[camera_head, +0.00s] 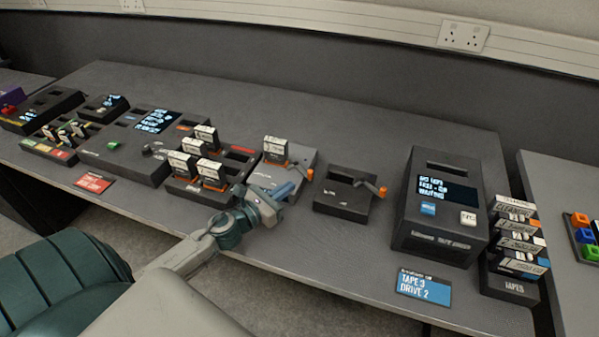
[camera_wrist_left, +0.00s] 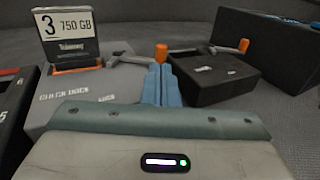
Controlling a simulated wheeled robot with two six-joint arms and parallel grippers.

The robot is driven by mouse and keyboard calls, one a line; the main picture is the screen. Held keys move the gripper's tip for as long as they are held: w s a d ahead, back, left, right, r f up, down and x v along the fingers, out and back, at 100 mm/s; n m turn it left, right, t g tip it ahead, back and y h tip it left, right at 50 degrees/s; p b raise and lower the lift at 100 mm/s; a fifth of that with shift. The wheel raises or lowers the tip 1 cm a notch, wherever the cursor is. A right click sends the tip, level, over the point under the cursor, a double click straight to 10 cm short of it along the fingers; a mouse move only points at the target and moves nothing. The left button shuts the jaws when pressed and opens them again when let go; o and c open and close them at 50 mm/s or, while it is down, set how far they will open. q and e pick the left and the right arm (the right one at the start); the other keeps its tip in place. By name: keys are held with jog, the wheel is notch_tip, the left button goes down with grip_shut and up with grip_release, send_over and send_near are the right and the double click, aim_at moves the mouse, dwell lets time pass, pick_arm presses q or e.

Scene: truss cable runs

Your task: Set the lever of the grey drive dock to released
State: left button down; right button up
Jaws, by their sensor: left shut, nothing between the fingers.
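The dock's lever (camera_wrist_left: 130,60) is a grey arm with an orange knob (camera_wrist_left: 161,53), pointing right in the wrist view. The knob also shows in the head view (camera_head: 307,174). My left gripper (camera_head: 290,186) is shut and empty, its blue fingertips (camera_wrist_left: 159,70) close by the knob; I cannot tell whether they touch. My right gripper is not in view.
A black dock (camera_head: 340,202) with a similar orange-knobbed lever (camera_head: 381,191) stands to the right, beyond a narrow gap. A drive rack (camera_head: 188,192) stands close on the left. A large tape drive (camera_head: 435,235) and tape stack (camera_head: 515,245) are farther right.

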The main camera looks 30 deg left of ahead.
aim_at(311, 172)
pick_arm(q)
jog(key=p+x, duration=0.1)
jog(key=x, duration=0.1)
jog(key=p+x, duration=0.1)
jog(key=p, duration=0.1)
jog(key=shift+w+d+r, duration=0.2)
jog(key=shift+w+r, duration=0.05)
jog(key=shift+w, duration=0.15)
jog(key=shift+w+d+f+p, duration=0.1)
jog(key=shift+w+f+p, duration=0.05)
jog(key=shift+w+p, duration=0.15)
jog(key=shift+w+d+f+p, duration=0.1)
jog(key=shift+w+f+p, duration=0.05)
jog(key=shift+w, duration=0.3)
jog(key=shift+w+d+r, duration=0.2)
jog(key=shift+w, duration=0.3)
jog(key=shift+s, duration=0.1)
jog(key=shift+r, duration=0.15)
